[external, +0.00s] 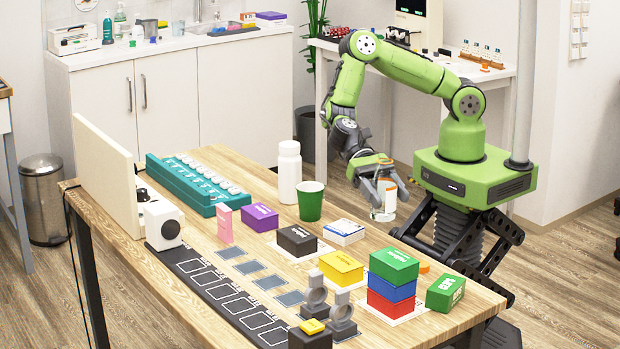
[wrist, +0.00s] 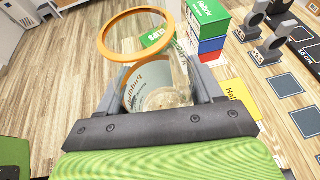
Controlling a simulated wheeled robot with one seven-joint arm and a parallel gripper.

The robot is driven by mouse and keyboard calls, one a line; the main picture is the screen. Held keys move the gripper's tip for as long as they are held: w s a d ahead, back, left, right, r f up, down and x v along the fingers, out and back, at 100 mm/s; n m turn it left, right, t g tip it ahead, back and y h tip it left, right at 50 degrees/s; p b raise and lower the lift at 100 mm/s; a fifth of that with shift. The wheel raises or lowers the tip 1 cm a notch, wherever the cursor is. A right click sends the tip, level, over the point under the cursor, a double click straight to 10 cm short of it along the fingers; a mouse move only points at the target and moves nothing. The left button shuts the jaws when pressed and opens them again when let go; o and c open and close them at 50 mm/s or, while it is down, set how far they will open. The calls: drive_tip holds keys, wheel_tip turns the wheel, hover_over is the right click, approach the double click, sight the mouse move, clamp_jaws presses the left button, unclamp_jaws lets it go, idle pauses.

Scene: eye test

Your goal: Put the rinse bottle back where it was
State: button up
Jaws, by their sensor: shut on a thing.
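My gripper (external: 378,190) is shut on a clear, wide-mouthed jar (external: 384,209) with an orange rim and a printed label. The jar (wrist: 160,98) fills the space between my fingers in the wrist view, its open mouth facing up and away. It is held in the air near the right edge of the table (external: 350,208). A plain white bottle with a white cap (external: 289,175) stands upright on the table, apart from my gripper. I cannot tell for certain which of these two is the rinse bottle.
A green cup (external: 311,201) stands beside the white bottle. A white-and-blue box (external: 344,231), a yellow box (external: 341,267) and a stack of green, blue and red boxes (external: 392,280) lie nearer the front. A teal rack (external: 196,183) is at the back left.

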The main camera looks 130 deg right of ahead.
wheel_tip(320, 180, down, 10)
drive_tip(key=b, duration=0.2)
drive_tip(key=shift+f+b, duration=0.25)
drive_tip(key=shift+b, duration=0.15)
drive_tip(key=shift+r, duration=0.1)
drive_tip(key=o, duration=1.1)
drive_tip(key=shift+o, duration=0.2)
